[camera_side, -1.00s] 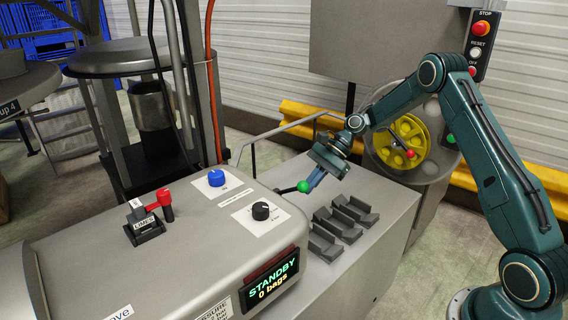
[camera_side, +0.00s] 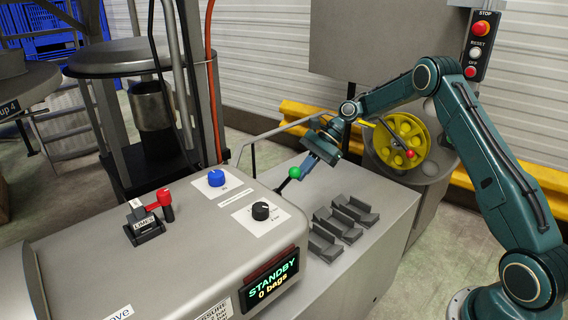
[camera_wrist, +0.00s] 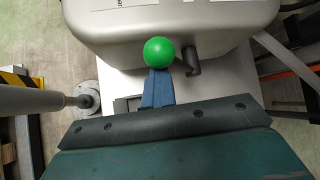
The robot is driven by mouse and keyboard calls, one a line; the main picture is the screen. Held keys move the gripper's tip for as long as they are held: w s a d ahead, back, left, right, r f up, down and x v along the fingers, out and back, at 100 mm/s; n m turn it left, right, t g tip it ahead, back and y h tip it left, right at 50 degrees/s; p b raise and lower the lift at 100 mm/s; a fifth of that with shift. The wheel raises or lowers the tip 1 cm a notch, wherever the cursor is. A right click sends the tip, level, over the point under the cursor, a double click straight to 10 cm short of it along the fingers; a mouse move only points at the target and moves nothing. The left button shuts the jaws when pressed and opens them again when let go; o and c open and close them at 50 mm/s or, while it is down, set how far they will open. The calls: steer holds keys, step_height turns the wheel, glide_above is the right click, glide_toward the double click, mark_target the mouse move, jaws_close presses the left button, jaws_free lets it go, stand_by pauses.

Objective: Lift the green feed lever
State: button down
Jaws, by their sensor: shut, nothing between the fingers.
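The green ball knob of the feed lever (camera_side: 295,172) sits at the end of a short dark arm at the machine housing's right end. The arm slants upward to the knob in the side view. My gripper (camera_side: 308,162) is at the knob, its blue fingers shut together with nothing between them. In the wrist view the green knob (camera_wrist: 159,52) is just beyond the tips of the closed fingers (camera_wrist: 158,76). The fingertips look to be against or right under the knob; I cannot tell if they touch. The dark lever pivot (camera_wrist: 193,62) shows beside it.
The grey housing (camera_side: 150,270) carries a blue knob (camera_side: 216,178), a black knob (camera_side: 260,211), a red-handled switch (camera_side: 165,198) and a STANDBY display (camera_side: 272,279). Several grey cradles (camera_side: 340,218) lie on the bench nearby. A yellow wheel (camera_side: 402,146) stands behind my gripper.

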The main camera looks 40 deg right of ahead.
steer(key=shift+w+d+r, duration=0.1)
steer(key=shift+w+r, duration=0.1)
steer(key=shift+r, duration=0.15)
steer(key=v, duration=0.7)
steer(key=shift+s+f, duration=0.15)
steer(key=shift+s, duration=0.1)
steer(key=shift+d, duration=0.15)
